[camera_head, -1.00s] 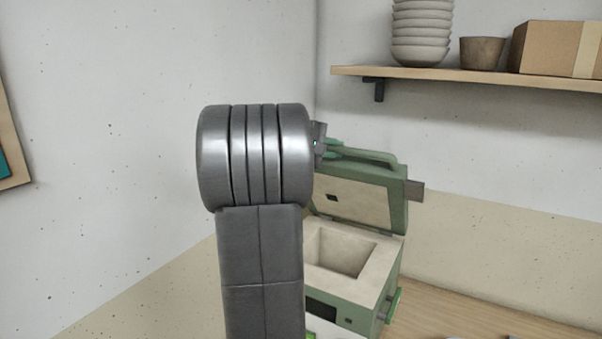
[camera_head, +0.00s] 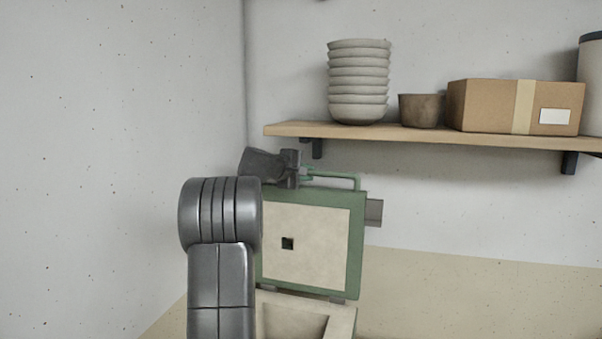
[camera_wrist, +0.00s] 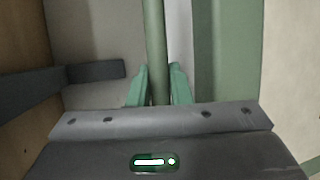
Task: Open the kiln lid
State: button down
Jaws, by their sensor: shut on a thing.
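The green kiln lid (camera_head: 335,240) stands raised, close to upright, with its pale inner face and a small dark square hole toward the head camera. The kiln body (camera_head: 342,322) is below it, and its pale chamber opening shows at the bottom edge. My gripper (camera_head: 308,173) is at the lid's top left, shut on the green bar handle (camera_head: 345,176). In the wrist view the green fingers (camera_wrist: 160,88) sit on both sides of the handle bar (camera_wrist: 155,40). My arm hides the kiln's left side.
A wooden shelf (camera_head: 440,136) on the wall above right holds stacked bowls (camera_head: 358,85), a brown pot (camera_head: 421,110) and a cardboard box (camera_head: 490,105). A grey bracket (camera_head: 374,212) sticks out right of the lid. The wall is close behind.

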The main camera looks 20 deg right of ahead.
jog(key=shift+w+d+f, duration=0.15)
jog(key=shift+w+d, duration=0.35)
jog(key=shift+w, duration=0.2)
jog(key=c, duration=1.3)
grip_release()
jog(key=shift+a, duration=0.1)
jog(key=f+b+v, duration=0.1)
jog(key=b+v, duration=0.1)
jog(key=v, duration=0.3)
jog(key=f+b+v, duration=0.1)
jog(key=b+v, duration=0.1)
jog(key=v, duration=0.4)
jog(key=f+b+v, duration=0.1)
jog(key=b+v, duration=0.1)
jog(key=v, duration=0.3)
jog(key=shift+s+a+f+b, duration=0.1)
jog(key=shift+s+a+b, duration=0.25)
jog(key=shift+a, duration=0.3)
jog(key=shift+d, duration=0.15)
